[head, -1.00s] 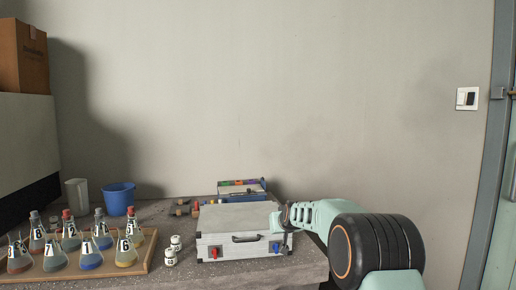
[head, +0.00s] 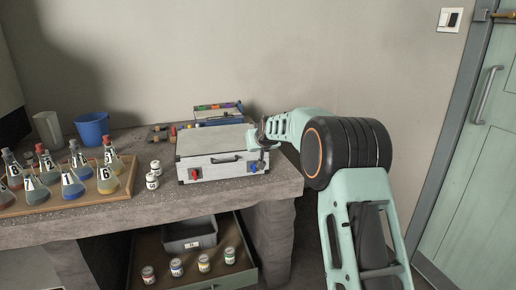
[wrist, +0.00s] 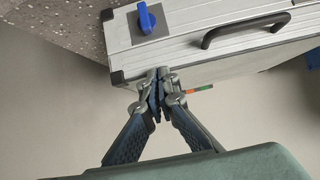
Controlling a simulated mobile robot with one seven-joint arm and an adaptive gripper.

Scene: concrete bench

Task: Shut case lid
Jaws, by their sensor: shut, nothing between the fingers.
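The silver case (head: 208,143) stands on the bench with its lid down flat on its body. Its front has a dark handle (wrist: 245,27), a red latch (head: 194,174) on the left and a blue latch (wrist: 146,18) on the right. Whether the latches are fastened I cannot tell. My gripper (wrist: 158,86) is shut and empty, with its fingertips by the edge of the case near a black corner piece. Whether they touch it I cannot tell.
A wooden tray (head: 108,203) of flasks, a blue cup (head: 92,127) and white jars (head: 152,180) stand left of the case. A box with coloured items (head: 218,112) is behind it. Below is an open drawer (head: 146,250) with jars and a grey bin (head: 189,234). A door is at right.

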